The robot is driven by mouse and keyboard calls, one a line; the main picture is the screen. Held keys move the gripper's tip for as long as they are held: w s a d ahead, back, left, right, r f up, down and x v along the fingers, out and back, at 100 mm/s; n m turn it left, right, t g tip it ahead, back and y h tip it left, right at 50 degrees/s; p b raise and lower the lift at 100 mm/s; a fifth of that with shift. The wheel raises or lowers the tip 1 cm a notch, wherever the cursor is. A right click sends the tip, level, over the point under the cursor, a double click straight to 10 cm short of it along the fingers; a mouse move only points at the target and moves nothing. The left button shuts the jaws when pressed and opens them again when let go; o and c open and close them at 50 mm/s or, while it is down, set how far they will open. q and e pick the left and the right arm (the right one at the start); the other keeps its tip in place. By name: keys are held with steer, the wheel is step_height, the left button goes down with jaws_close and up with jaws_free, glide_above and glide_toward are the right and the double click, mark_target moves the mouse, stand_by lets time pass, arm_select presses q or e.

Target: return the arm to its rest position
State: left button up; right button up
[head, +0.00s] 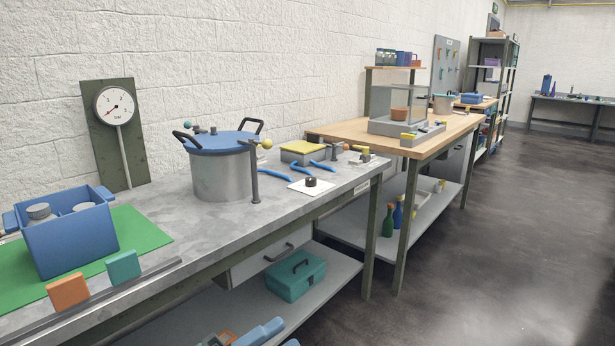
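My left gripper (270,332) shows only in part at the bottom edge, as blue-grey pieces in front of the bench's lower shelf. It is cut off by the frame, and I cannot tell whether it is open or shut. It appears apart from the things on the bench top. I see nothing held in it. My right gripper is not in view.
The grey bench (180,219) holds a blue-lidded pot (221,175), a blue crate (72,243) on a green mat (147,236), orange (68,291) and teal (124,267) blocks, and blue tools (275,175). A teal toolbox (295,276) sits below. The right floor is clear.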

arm_select(q)
steer(key=s+a+f+n+y+p, duration=0.4)
steer(key=n+y+p, duration=0.4)
steer(key=n, duration=0.5)
steer(key=s+a+f+n+y+p, duration=0.5)
steer(key=s+n+y+p, duration=0.2)
steer(key=n, duration=0.6)
steer(key=y+p, duration=0.2)
steer(key=p, duration=0.1)
steer(key=shift+s+a+t+p, duration=0.15)
steer(key=shift+a+t+p, duration=0.15)
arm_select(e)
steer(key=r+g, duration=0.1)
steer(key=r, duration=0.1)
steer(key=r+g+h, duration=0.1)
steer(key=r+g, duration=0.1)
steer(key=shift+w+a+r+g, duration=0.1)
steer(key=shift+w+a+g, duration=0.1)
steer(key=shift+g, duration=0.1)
